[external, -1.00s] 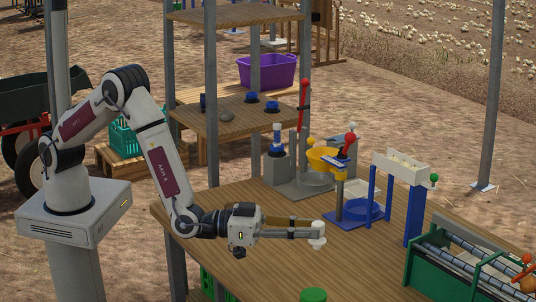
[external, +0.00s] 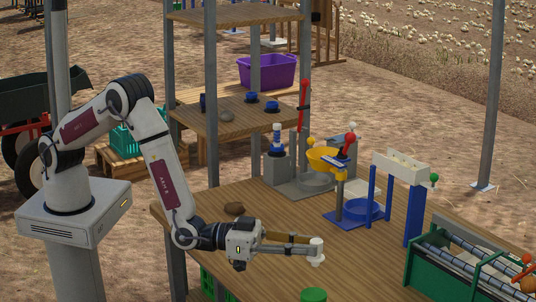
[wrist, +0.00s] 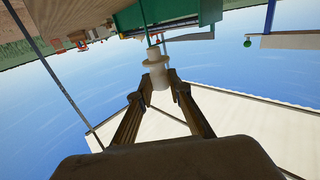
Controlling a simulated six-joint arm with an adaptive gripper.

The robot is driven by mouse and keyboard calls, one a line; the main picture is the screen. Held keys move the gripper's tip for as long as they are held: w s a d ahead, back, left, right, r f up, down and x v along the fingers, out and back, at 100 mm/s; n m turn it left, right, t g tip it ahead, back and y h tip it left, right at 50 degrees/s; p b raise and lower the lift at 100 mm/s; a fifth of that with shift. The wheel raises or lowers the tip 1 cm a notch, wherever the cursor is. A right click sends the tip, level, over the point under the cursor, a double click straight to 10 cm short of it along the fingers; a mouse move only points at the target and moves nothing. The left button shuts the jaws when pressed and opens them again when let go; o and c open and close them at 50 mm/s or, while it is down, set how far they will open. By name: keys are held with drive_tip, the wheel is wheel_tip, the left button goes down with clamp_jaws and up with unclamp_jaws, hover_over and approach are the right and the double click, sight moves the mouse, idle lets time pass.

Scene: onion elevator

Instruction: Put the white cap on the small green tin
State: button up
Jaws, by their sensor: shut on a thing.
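My gripper (external: 311,247) is shut on the white cap (external: 316,256), holding it at its fingertips above the wooden table. In the wrist view the cap (wrist: 157,72) shows as a pale stepped piece between the two fingertips. The small green tin (external: 313,295) stands at the bottom edge of the external view, with mostly its green top showing. The cap is above the tin in the picture and apart from it. I cannot make out the tin in the wrist view.
A blue stand (external: 362,209) and a yellow funnel (external: 324,160) stand farther back. A green-framed roller unit (external: 455,262) is at the right. The table between gripper and roller unit is clear.

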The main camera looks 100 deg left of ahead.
drive_tip(key=shift+f, duration=2.05)
drive_tip(key=shift+f, duration=0.1)
drive_tip(key=shift+f, duration=1.75)
drive_tip(key=shift+f, duration=0.15)
drive_tip(key=o, duration=0.9)
drive_tip(key=shift+s, duration=6)
drive_tip(key=shift+r, duration=0.25)
